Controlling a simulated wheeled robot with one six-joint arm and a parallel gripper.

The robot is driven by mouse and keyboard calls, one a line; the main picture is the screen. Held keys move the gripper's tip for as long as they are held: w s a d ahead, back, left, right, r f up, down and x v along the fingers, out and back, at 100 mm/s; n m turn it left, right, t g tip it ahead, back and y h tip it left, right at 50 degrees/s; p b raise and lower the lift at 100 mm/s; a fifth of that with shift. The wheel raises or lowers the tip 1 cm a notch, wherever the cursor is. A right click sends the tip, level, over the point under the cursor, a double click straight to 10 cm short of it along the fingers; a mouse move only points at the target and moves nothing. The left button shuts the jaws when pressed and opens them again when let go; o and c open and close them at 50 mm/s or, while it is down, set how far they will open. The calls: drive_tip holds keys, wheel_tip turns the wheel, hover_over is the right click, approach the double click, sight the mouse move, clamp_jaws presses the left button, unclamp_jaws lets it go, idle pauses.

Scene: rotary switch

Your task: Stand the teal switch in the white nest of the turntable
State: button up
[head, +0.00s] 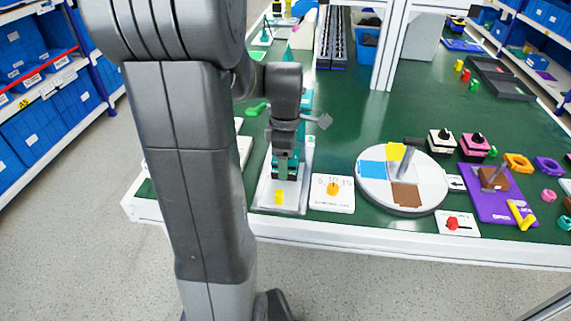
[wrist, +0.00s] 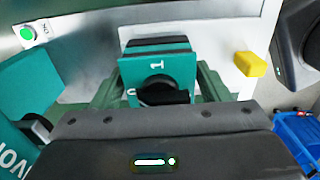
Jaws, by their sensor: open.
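The teal switch (wrist: 158,66), with a black knob and a "1" and "0" on its face, is on a pale metal tray (head: 297,197). It also shows in the head view (head: 285,168), partly hidden by my gripper (head: 286,160). In the wrist view my gripper (wrist: 158,86) is open, with one finger on each side of the switch. I cannot tell whether either finger touches it. The turntable (head: 402,208) is a round disc right of the tray, with blue, yellow, brown and white sectors. No switch stands on its white areas.
A white plate with an orange knob (head: 333,189) lies between tray and turntable. A yellow block (head: 279,197) is at the tray's front. Black-knobbed switches (head: 441,141) and a purple tray (head: 490,208) are farther right.

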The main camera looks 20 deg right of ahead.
drive_tip(key=shift+c, duration=0.4)
drive_tip(key=c, duration=0.6)
drive_tip(key=shift+r, duration=0.15)
wheel_tip(320, 180, up, 6)
drive_tip(key=p, duration=0.5)
drive_tip(key=shift+p, duration=0.35)
